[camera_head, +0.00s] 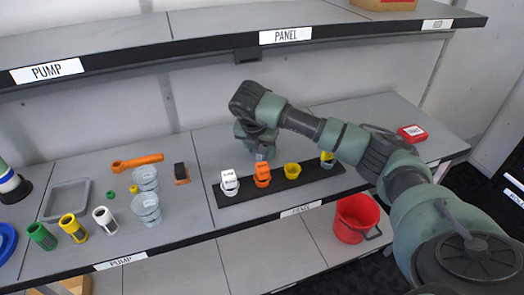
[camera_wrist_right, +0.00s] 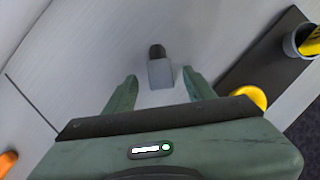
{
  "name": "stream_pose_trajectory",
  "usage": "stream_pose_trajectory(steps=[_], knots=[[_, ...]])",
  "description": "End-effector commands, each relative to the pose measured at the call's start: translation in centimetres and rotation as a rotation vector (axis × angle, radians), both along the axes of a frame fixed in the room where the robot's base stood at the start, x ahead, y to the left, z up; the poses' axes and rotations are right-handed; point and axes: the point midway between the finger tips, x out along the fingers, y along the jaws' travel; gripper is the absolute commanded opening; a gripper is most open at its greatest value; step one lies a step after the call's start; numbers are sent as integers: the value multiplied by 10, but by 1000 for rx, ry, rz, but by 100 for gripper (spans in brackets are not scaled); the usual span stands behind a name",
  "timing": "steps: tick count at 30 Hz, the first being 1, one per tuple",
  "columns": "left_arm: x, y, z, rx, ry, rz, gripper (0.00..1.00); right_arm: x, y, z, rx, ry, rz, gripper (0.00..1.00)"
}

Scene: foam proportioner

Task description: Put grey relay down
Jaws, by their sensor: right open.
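The grey relay (camera_wrist_right: 160,73), a small grey block with a dark round end, rests on the grey shelf surface in the right wrist view. It sits just ahead of my right gripper (camera_wrist_right: 159,88), between the lines of the two fingertips. The fingers are spread apart, with a visible gap on both sides of the relay. In the head view my right gripper (camera_head: 258,152) points down at the shelf behind the black strip; I cannot make out the relay clearly there. My left gripper is not in view.
The black strip (camera_head: 243,204) holds a white part (camera_head: 229,183), an orange part (camera_head: 262,175) and yellow parts. A red bucket (camera_head: 352,218) stands lower in front. A red box (camera_head: 412,133) lies right. The upper shelf (camera_head: 230,25) overhangs behind.

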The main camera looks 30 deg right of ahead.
Motion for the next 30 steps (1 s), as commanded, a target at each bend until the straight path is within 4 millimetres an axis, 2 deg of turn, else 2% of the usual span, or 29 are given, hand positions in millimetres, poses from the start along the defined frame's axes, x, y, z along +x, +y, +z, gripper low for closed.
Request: stream_pose_trajectory(steps=[8,9,15,26,30], knots=[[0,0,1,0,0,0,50,2,-2,-6,0,0,0,55],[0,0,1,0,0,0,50,1,-2,-6,0,0,0,52],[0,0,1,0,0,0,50,2,-2,-6,0,0,0,0],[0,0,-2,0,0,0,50,1,-1,-4,0,-2,1,0],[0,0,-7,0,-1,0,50,-1,-1,8,0,-6,0,0]])
